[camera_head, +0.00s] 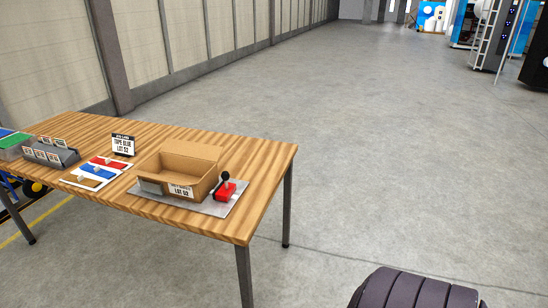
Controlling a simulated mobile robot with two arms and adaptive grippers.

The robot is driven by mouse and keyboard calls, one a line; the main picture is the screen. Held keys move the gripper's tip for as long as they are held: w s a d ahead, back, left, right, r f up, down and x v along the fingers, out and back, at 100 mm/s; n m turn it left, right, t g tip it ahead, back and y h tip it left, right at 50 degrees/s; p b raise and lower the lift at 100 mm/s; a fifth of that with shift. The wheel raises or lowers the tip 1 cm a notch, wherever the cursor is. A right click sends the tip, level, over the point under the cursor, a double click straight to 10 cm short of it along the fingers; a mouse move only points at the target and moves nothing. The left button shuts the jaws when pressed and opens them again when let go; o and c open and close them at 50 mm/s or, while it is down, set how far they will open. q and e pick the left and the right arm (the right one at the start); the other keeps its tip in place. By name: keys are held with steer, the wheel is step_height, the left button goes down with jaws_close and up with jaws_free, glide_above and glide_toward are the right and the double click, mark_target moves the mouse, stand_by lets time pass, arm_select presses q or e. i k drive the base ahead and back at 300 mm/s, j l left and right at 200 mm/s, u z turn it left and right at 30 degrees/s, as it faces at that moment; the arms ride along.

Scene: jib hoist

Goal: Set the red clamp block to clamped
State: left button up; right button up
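The red clamp block (226,192) sits at the right end of a grey plate (213,208) on the wooden table. A dark lever with a ball-shaped end stands up from it, roughly upright. The block is beside the right side of an open cardboard box (184,163), whose front carries a "LOT 52" label. At this size I cannot tell whether the clamp is clamped or released. Neither of my grippers is in view.
A dark ribbed rounded thing (415,290) fills the lower right. The floor right of the table is clear.

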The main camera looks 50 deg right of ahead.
mark_target(224, 191)
steer(key=z, duration=1.3)
